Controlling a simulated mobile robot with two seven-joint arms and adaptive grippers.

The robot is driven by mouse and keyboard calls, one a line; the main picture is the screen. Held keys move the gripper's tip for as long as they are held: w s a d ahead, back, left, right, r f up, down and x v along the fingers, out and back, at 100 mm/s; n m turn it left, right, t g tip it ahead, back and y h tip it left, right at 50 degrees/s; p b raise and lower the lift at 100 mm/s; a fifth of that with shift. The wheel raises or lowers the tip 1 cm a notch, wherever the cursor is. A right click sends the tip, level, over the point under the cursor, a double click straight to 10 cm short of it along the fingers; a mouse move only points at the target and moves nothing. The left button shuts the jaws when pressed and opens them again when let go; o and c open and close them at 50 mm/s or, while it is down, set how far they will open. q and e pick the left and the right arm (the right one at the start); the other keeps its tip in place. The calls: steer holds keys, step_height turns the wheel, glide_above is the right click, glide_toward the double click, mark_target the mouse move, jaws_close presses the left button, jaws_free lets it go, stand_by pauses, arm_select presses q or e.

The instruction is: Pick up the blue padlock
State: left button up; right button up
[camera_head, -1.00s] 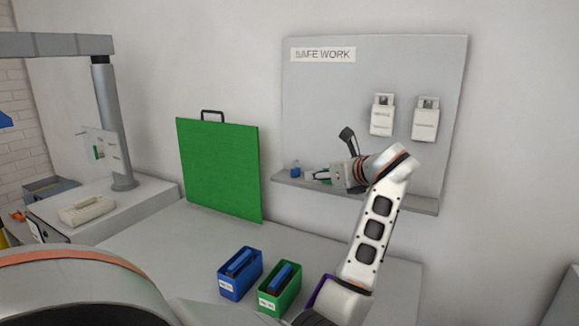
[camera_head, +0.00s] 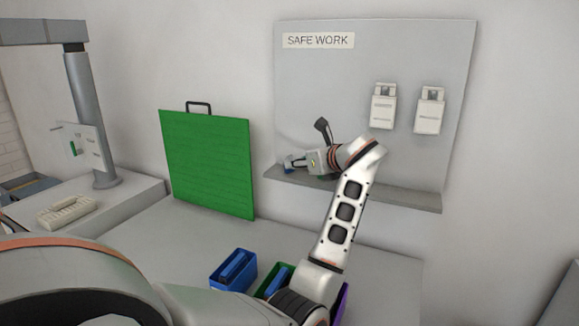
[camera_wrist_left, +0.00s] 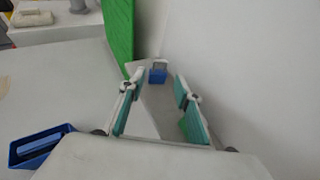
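The blue padlock (camera_wrist_left: 158,75) shows in the left wrist view, upright on the shelf, with a grey part on top. It lies ahead, between the spread fingers of my left gripper (camera_wrist_left: 158,95) and a little beyond their tips. The gripper is open, with nothing between the finger pads. In the head view my left gripper (camera_head: 291,163) reaches left along the shelf. Only a small blue bit of the padlock (camera_head: 290,171) shows below its fingertips; the rest is hidden. My right gripper is not in view.
The narrow grey shelf (camera_head: 400,198) is fixed to the SAFE WORK board (camera_head: 350,80). A green object (camera_wrist_left: 187,130) lies by the right finger. A green panel (camera_head: 207,165) stands to the left. Blue (camera_head: 219,280) and green (camera_head: 263,287) bins stand on the table below.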

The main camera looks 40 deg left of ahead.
mark_target(292, 174)
arm_select(q)
steer(key=x, duration=0.4)
steer(key=shift+s+a+p, duration=0.1)
steer(key=shift+a+p, duration=0.05)
steer(key=shift+p, duration=0.2)
jaws_close()
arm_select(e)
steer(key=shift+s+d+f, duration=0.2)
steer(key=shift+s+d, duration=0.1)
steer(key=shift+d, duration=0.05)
arm_select(q)
steer(key=shift+r, duration=0.1)
steer(key=shift+s+r+b, duration=0.2)
steer(key=shift+r+b, duration=0.1)
steer(key=shift+r, duration=0.1)
step_height(292, 174, up, 6)
steer(key=s+d+b, duration=0.1)
steer(key=s+d, duration=0.2)
steer(key=s, duration=0.6)
steer(key=s+d+b, duration=0.2)
steer(key=s+d, duration=0.1)
steer(key=s, duration=0.6)
steer(key=shift+s, duration=0.35)
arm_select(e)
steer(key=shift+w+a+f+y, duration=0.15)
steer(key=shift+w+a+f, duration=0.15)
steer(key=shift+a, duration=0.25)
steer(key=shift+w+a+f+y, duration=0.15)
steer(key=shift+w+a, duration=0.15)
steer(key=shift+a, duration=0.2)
